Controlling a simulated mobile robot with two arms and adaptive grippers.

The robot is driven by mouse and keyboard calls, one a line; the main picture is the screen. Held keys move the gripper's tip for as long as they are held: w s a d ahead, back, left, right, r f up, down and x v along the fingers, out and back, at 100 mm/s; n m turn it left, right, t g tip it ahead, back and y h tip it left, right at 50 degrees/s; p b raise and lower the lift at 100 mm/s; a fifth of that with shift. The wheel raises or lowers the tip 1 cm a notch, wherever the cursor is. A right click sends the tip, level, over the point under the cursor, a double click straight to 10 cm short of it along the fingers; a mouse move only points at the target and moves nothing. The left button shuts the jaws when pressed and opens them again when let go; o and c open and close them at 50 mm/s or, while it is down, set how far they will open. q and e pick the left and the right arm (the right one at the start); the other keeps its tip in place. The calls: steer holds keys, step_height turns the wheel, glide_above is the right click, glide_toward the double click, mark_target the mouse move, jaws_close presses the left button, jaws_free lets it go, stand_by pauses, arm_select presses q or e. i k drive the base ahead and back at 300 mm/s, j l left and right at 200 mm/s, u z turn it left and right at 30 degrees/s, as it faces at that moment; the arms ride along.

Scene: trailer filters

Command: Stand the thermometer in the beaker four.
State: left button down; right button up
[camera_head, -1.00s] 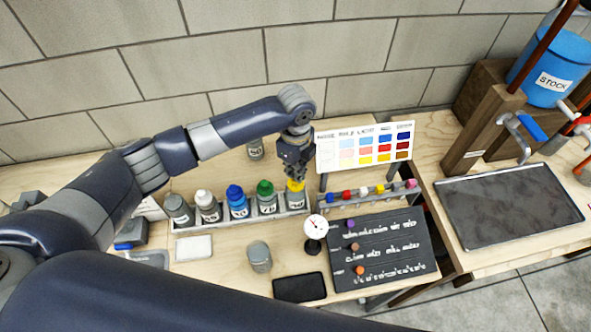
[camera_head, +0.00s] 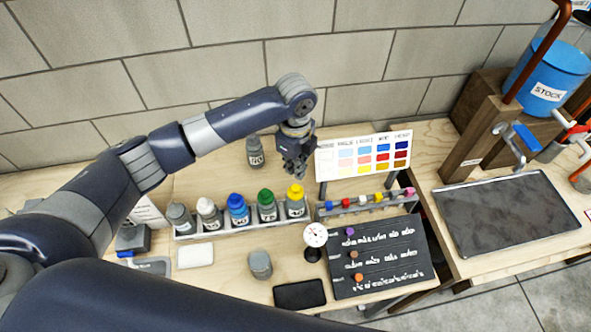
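A small round white dial with a dark stem and base, which looks like the thermometer (camera_head: 315,236), stands upright on the table beside the black board. I cannot tell which vessel is beaker four, as the labels are too small to read. A grey cup (camera_head: 260,264) stands in front of the rack, and another grey vessel (camera_head: 255,152) stands behind it. My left gripper (camera_head: 293,174) points down just behind and above the yellow-topped bottle (camera_head: 296,201), apart from the thermometer. Its finger opening is not clear. My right gripper is not in view.
A rack (camera_head: 190,236) holds several bottles with coloured tops. A colour chart (camera_head: 365,153) stands behind a row of coloured pegs. A black board (camera_head: 380,256), a dark slab (camera_head: 299,294) and a white pad (camera_head: 195,255) lie in front. A dark tray (camera_head: 508,215) is at right.

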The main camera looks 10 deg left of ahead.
mark_target(315, 235)
steer(key=k, duration=1.5)
